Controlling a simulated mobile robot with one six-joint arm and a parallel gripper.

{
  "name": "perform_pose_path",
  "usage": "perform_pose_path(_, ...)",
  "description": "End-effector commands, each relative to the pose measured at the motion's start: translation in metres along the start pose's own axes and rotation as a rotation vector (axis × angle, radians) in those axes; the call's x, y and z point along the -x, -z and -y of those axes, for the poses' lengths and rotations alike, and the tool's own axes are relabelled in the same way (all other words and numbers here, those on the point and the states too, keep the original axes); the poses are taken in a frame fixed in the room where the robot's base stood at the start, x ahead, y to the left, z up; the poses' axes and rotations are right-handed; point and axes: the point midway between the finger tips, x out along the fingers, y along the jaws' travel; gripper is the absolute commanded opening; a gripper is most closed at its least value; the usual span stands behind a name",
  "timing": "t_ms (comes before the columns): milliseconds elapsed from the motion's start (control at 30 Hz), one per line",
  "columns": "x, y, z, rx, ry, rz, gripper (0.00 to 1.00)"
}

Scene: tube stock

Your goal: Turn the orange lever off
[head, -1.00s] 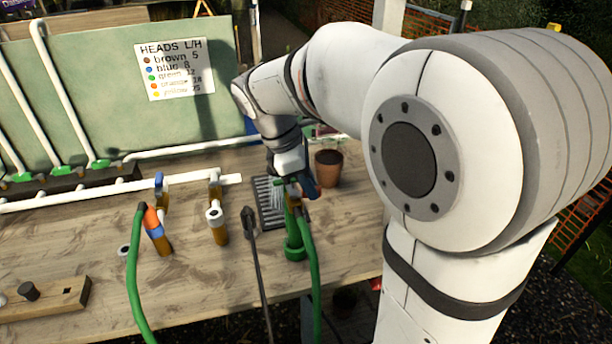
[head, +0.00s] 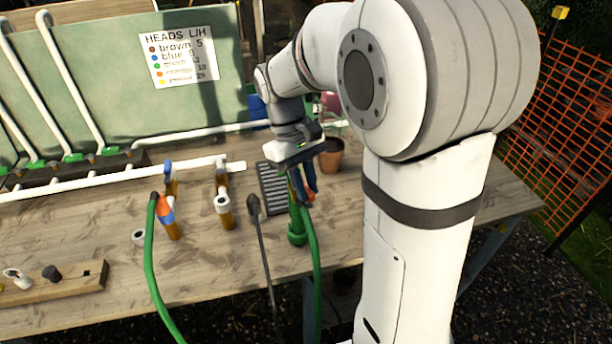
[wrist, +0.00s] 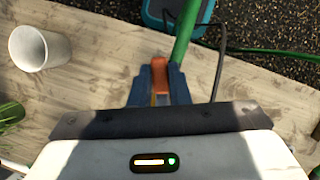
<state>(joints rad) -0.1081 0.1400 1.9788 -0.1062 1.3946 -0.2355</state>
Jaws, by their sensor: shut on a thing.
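The orange lever (wrist: 160,66) stands between the two blue fingers of my gripper (wrist: 159,76) in the wrist view. The fingers are shut on it, one on each side. In the head view my gripper (head: 303,190) is at the top of the green standpipe (head: 297,226), and a bit of orange (head: 311,183) shows beside the fingers. The green hose (head: 314,255) hangs down from there over the table's front edge. The fingers hide the valve body and most of the lever in the head view.
A terracotta pot (head: 331,158) stands just behind my gripper. A dark grate (head: 272,188) and a black-headed rod (head: 255,207) are to its left. A white pot (wrist: 40,48) shows in the wrist view.

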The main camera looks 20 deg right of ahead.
Motion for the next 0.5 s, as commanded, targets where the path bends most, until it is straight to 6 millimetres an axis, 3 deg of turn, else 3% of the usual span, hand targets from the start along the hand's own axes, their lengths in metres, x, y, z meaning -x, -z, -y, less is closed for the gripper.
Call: perform_pose_path(500,0.0003,0.0015,0.0098,-0.31,0.13,0.001,0.0)
